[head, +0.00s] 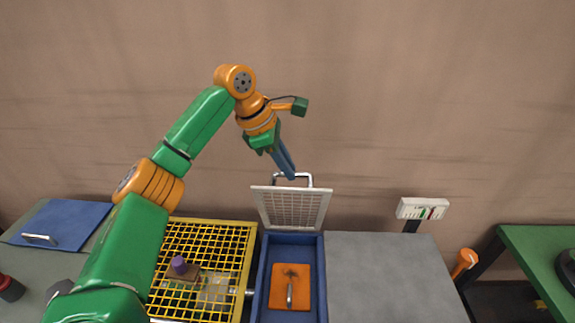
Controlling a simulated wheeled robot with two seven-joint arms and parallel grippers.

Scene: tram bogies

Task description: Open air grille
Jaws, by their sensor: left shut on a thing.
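The air grille (293,208) is a pale meshed panel in a light frame. It stands raised, tilted up at the back edge of a blue box (263,275). A metal bar handle (310,181) sits at its top edge. My left gripper (291,176) is shut on this handle, its blue fingers reaching down from the upper left. Inside the open blue box lies an orange plate (290,270) with a small metal handle. My right gripper is not in view.
A grey top (385,270) on the right is clear. A gauge (422,208) stands behind it. A blue panel (70,217) lies far left, a green table (535,255) far right.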

